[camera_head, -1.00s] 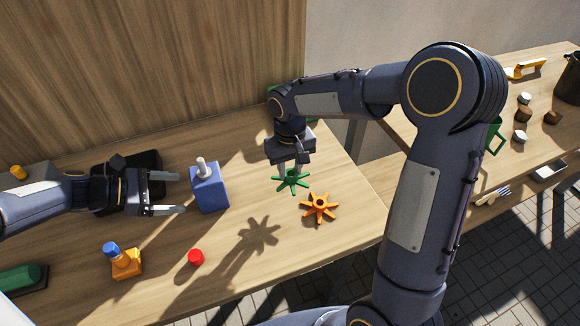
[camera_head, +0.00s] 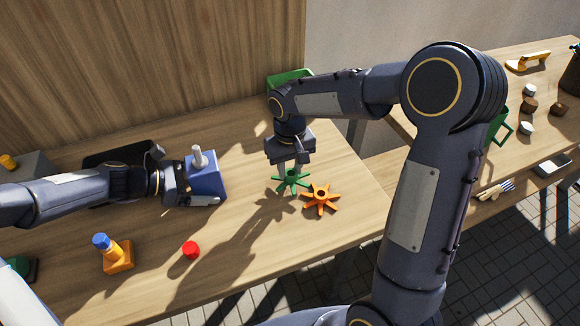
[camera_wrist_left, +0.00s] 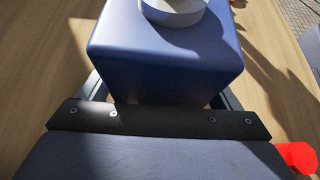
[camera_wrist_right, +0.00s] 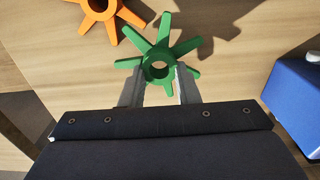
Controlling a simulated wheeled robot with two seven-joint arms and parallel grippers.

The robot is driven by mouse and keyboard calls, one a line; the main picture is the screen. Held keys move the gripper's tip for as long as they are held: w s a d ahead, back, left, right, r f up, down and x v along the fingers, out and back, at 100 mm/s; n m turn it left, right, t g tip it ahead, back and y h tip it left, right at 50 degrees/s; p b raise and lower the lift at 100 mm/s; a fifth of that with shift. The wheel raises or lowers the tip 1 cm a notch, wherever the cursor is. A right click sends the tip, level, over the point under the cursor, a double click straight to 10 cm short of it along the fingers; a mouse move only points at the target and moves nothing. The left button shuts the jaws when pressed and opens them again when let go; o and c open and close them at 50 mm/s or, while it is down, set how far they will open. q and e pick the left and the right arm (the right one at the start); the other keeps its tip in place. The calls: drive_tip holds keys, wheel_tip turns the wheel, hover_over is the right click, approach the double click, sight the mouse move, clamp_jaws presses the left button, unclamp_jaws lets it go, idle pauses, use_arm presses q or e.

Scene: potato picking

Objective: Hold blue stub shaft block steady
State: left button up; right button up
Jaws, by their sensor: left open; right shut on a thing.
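The blue stub shaft block (camera_head: 207,178) stands upright on the wooden table with a pale shaft on its top. My left gripper (camera_head: 203,182) is open, with its fingers on either side of the block. In the left wrist view the blue block (camera_wrist_left: 165,62) sits between the open fingers, close to the palm; contact cannot be told. My right gripper (camera_head: 292,168) is shut on a green spoked wheel (camera_head: 291,181), right of the block. The green wheel (camera_wrist_right: 160,62) shows between the fingertips in the right wrist view.
An orange spoked wheel (camera_head: 321,199) lies right of the green one. A red cap (camera_head: 191,250) and an orange bottle with a blue top (camera_head: 117,258) stand in front of my left arm. A black tray (camera_head: 118,158) lies behind that arm.

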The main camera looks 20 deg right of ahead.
use_arm(q)
drive_tip(key=shift+c, duration=0.5)
drive_tip(key=c, duration=0.6)
drive_tip(key=o, duration=0.8)
drive_tip(key=c, duration=0.8)
